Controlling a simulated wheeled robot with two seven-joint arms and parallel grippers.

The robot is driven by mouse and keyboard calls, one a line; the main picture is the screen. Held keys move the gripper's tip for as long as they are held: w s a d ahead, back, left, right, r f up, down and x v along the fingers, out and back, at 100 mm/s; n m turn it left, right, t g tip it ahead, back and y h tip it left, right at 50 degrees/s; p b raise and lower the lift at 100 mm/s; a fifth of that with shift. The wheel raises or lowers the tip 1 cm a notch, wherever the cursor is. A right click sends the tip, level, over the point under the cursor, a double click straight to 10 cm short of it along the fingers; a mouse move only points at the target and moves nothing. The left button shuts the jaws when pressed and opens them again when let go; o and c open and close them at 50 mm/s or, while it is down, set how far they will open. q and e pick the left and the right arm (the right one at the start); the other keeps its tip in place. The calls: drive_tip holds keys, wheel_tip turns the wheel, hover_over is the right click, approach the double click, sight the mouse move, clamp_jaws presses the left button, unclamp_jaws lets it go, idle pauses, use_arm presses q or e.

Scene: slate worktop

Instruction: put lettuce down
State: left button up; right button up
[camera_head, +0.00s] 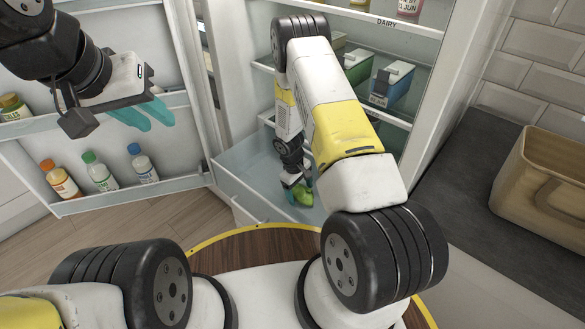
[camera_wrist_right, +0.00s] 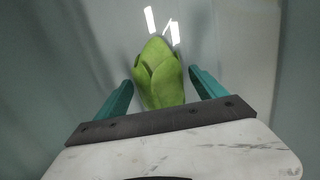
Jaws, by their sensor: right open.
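The green lettuce (camera_head: 303,196) lies in the pulled-out clear drawer (camera_head: 245,186) at the bottom of the fridge. In the right wrist view the lettuce (camera_wrist_right: 160,76) sits between the two teal fingers of my right gripper (camera_wrist_right: 160,80), with a gap showing on both sides. My right gripper is open, reaching down into the drawer at the lettuce; my own arm partly hides the drawer in the head view. My left gripper (camera_head: 144,114) hangs at the upper left in front of the fridge door, apart from the lettuce; its finger gap is unclear.
The open fridge door (camera_head: 110,205) on the left holds several bottles (camera_head: 102,172). Fridge shelves above the drawer carry boxes (camera_head: 391,84). A tan basket (camera_head: 545,180) stands on the dark worktop (camera_head: 455,190) at right. The drawer's left part is clear.

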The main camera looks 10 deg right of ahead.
wheel_tip(320, 180, up, 12)
drive_tip(key=a, duration=0.2)
wheel_tip(320, 180, up, 13)
drive_tip(key=m+t+y, duration=0.1)
drive_tip(key=m, duration=0.1)
hover_over(295, 193)
drive_tip(key=s+d+r+m+t, duration=0.15)
drive_tip(key=s+r, duration=0.35)
drive_tip(key=r, duration=0.7)
drive_tip(key=s+a+r+m+t+y, duration=0.1)
drive_tip(key=s+r+m+t+y, duration=0.2)
drive_tip(key=s+r, duration=1.1)
drive_tip(key=s, duration=0.5)
drive_tip(key=shift+a+r+t, duration=0.35)
drive_tip(key=shift+r, duration=0.05)
